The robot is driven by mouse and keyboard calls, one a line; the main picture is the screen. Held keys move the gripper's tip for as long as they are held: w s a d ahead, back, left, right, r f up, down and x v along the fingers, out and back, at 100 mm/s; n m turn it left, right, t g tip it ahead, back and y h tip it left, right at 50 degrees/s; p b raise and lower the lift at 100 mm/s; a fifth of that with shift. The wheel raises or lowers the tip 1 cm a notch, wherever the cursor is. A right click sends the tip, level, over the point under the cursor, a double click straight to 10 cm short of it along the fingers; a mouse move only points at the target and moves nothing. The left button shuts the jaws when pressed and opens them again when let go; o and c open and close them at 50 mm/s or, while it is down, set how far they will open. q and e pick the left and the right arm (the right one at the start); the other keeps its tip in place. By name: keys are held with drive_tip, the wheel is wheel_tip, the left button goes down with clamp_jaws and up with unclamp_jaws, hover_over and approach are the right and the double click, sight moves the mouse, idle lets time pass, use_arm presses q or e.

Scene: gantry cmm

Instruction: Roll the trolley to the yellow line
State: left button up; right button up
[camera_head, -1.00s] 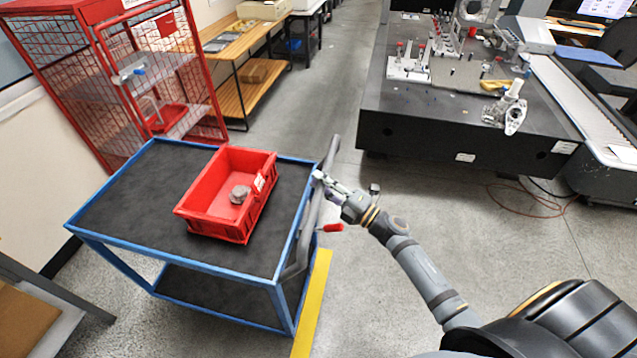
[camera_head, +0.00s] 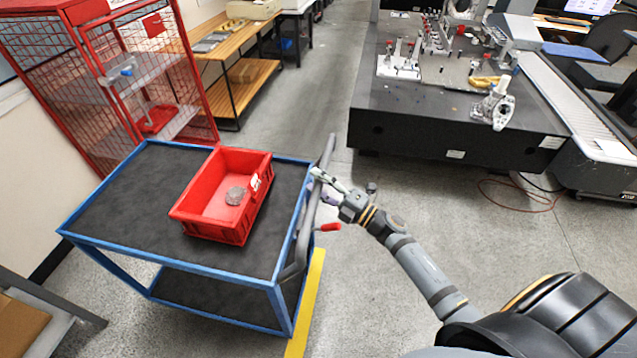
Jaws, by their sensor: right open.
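The trolley (camera_head: 120,207) has a blue frame, dark shelves and a grey push handle (camera_head: 308,228) on its right side. My left gripper is out of view.
A red mesh cage (camera_head: 88,110) and a wooden bench (camera_head: 237,42) stand behind the trolley. A black measuring table (camera_head: 450,125) with fixtures stands at the back right. A thin cable (camera_head: 520,208) lies on the floor near it. Open grey floor lies right of the trolley.

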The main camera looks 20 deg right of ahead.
drive_tip(key=shift+s+d, duration=0.15)
drive_tip(key=shift+s, duration=0.05)
drive_tip(key=v, duration=1.1)
drive_tip(key=shift+s+d, duration=0.15)
drive_tip(key=shift+s, duration=0.05)
drive_tip(key=shift+f, duration=0.1)
